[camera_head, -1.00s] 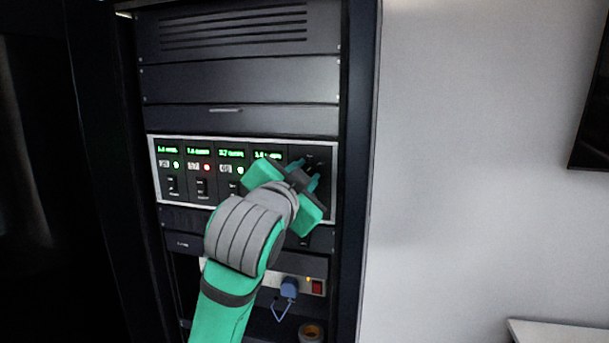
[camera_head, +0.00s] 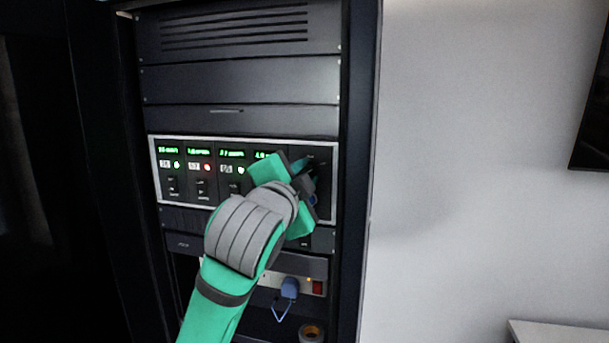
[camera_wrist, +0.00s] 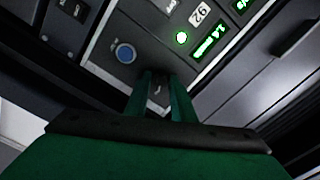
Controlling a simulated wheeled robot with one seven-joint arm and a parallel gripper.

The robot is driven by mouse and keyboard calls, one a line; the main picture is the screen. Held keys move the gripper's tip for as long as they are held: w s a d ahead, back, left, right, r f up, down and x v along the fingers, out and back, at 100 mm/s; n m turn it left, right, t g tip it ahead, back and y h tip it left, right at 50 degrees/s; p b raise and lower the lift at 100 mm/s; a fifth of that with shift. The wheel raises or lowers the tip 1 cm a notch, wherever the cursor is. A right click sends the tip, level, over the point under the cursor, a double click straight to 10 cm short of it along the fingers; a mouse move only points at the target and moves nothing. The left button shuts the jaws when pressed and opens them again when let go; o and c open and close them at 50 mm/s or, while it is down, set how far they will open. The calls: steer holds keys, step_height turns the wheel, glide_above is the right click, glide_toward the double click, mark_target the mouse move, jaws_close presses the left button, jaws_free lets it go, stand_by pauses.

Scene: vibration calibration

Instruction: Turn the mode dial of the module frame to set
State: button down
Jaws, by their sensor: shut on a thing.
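The module frame (camera_head: 154,172) is a pale-rimmed unit in the rack, with dark modules, green displays, indicator lamps and small switches. My gripper (camera_head: 311,172) is at its right end, turned at a slant, and covers part of the modules there. In the wrist view the two green fingers (camera_wrist: 161,82) are close together on the panel, shut on a small dark part between them, apparently the mode dial (camera_wrist: 158,88). The fingers hide most of it, so its pointer and setting cannot be read. A round blue button (camera_wrist: 125,53) sits beside the fingers.
Blank dark panels (camera_head: 240,80) fill the rack above. Below is a power strip with a blue plug (camera_head: 289,288) and a red switch (camera_head: 317,287). A tape roll (camera_head: 311,333) lies lower down. The rack post (camera_head: 359,200) is close on the right.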

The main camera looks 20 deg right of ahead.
steer(key=c, duration=1.5)
jaws_free()
steer(key=v, duration=1)
steer(key=shift+s+a, duration=0.25)
steer(key=shift+s, duration=0.1)
steer(key=shift+f, duration=0.1)
